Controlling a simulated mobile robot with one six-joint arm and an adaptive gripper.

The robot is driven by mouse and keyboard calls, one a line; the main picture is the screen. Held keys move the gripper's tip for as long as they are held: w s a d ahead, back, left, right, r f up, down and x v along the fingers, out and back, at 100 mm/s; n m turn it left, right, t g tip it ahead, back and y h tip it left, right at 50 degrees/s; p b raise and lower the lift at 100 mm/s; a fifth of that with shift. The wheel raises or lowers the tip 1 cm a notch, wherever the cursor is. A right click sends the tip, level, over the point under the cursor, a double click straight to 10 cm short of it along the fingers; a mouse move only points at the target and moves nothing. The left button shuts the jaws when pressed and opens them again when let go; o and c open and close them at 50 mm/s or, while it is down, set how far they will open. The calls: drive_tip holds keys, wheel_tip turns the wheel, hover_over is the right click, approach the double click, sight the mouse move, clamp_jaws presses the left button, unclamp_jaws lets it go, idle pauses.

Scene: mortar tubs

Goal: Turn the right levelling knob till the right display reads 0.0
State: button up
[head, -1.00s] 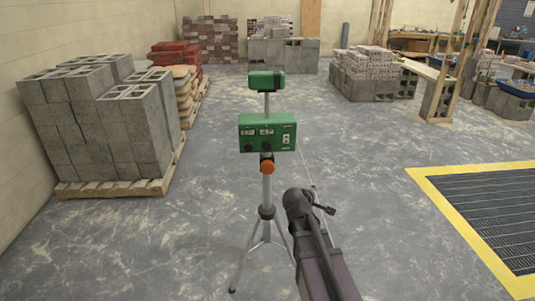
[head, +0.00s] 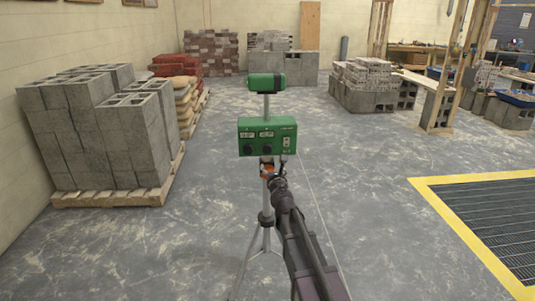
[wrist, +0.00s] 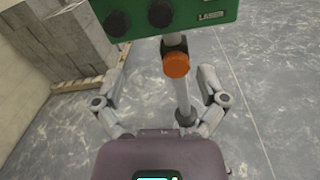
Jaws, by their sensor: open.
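A green levelling instrument (head: 284,137) stands on a tripod, with two small displays and two dark knobs on its front. The right display (head: 266,134) is too small to read. The right knob (head: 267,149) is black and round; it also shows at the top of the wrist view (wrist: 160,14), with the left knob (wrist: 116,23) beside it. My gripper (wrist: 163,74) is open and empty, its fingers spread either side of the tripod column, below the knobs and apart from them. In the head view my gripper (head: 267,162) appears just under the green box.
An orange knob (wrist: 176,64) sits on the tripod column (wrist: 182,97) between my fingers in the wrist view. A pallet of grey blocks (head: 105,135) stands to the left. A yellow-edged floor grate (head: 490,215) lies to the right. Open floor surrounds the tripod.

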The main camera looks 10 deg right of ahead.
sight(267, 150)
drive_tip(key=shift+w, duration=0.1)
drive_tip(key=w, duration=1.3)
drive_tip(key=shift+w+a, duration=0.1)
drive_tip(key=shift+w, duration=0.2)
drive_tip(key=shift+c, duration=0.2)
drive_tip(key=c, duration=1.1)
